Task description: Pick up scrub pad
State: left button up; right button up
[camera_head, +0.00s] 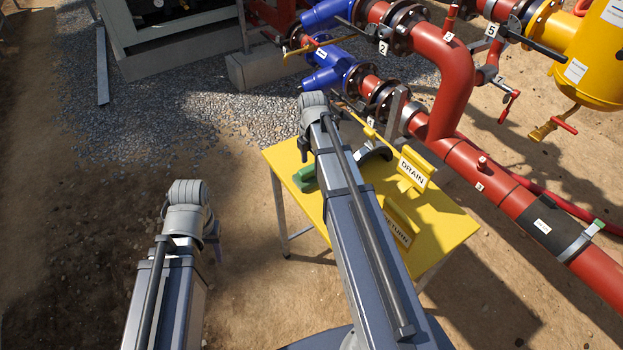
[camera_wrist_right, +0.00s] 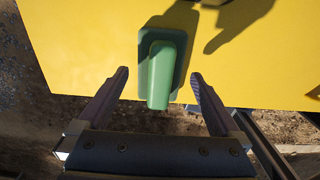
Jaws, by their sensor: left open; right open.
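The green scrub pad (camera_head: 305,178) lies near the left edge of the yellow table (camera_head: 447,222). In the right wrist view, the pad (camera_wrist_right: 160,72) has a flat base and a raised handle pointing toward my gripper. My right gripper (camera_wrist_right: 160,76) is open, with one finger on each side of the handle in the picture and a gap at both sides. I cannot tell its height over the pad. In the head view, my right arm hides part of the table and most of that gripper. My left gripper (camera_head: 214,240) hangs apart from the table, at the left, mostly hidden by its wrist.
Yellow DRAIN (camera_head: 413,171) and RETURN (camera_head: 398,228) tags stand on the table's right part. Red pipes (camera_head: 450,85) with blue valves (camera_head: 327,72) run behind and to the right. Bare ground lies left of the table.

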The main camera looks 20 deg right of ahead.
aim_at(311, 167)
notch_tip(311, 167, down, 3)
jog(key=shift+a+f+b, duration=0.15)
jog(key=shift+f+b, duration=0.05)
jog(key=shift+b, duration=1)
pick_arm(q)
notch_tip(311, 167, down, 3)
jog(key=shift+f, duration=0.1)
pick_arm(e)
jog(key=shift+r, duration=0.1)
jog(key=c, duration=1.4)
notch_tip(311, 167, up, 10)
jog(key=p, duration=1)
pick_arm(q)
notch_tip(311, 167, up, 10)
